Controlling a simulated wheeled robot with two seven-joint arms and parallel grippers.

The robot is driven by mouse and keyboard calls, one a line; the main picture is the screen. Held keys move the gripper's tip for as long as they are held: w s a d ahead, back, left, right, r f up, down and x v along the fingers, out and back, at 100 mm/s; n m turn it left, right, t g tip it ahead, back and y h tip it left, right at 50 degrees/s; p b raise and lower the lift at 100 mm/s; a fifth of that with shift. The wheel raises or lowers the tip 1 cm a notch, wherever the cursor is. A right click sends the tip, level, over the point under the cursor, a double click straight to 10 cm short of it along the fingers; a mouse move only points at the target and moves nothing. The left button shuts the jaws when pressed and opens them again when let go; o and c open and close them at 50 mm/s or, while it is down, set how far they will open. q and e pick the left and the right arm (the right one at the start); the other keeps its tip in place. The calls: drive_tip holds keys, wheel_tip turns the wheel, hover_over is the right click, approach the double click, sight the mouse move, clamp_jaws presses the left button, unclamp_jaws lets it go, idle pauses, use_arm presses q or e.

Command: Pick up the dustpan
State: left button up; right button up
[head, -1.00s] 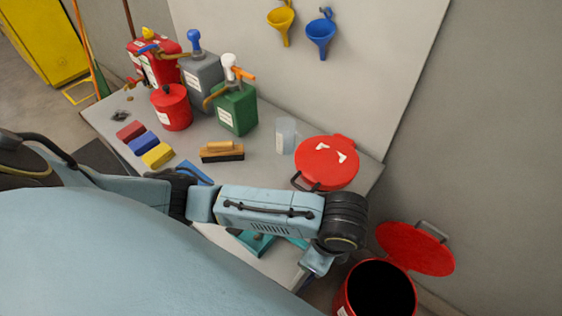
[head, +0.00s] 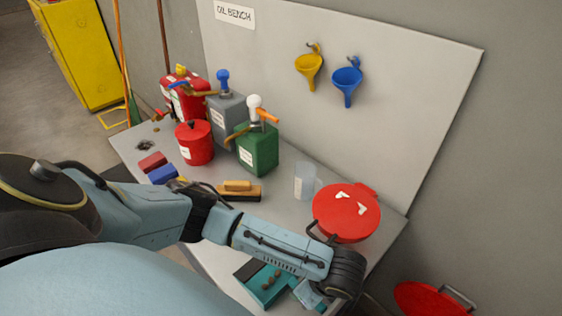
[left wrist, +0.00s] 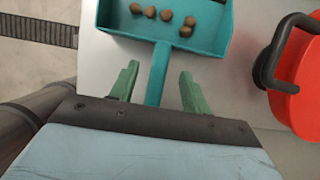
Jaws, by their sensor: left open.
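The teal dustpan (head: 251,289) lies on the grey bench near its front edge, partly covered by my left arm in the head view. In the left wrist view, its pan (left wrist: 205,43) is at the top, with several brown lumps inside. Its handle (left wrist: 157,75) points toward my left gripper (left wrist: 157,72). The two green fingers are open, one on each side of the handle, with gaps visible on both sides. Whether the fingers are at handle height is hard to tell. My right gripper is out of view.
A red round lid or container (head: 346,214) with a dark handle sits right of the dustpan. A red bin lid (head: 425,298) is beyond the bench.

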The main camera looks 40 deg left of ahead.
use_arm(q)
drive_tip(key=x, duration=0.4)
drive_tip(key=shift+f, duration=0.15)
drive_tip(key=shift+c, duration=0.5)
clamp_jaws()
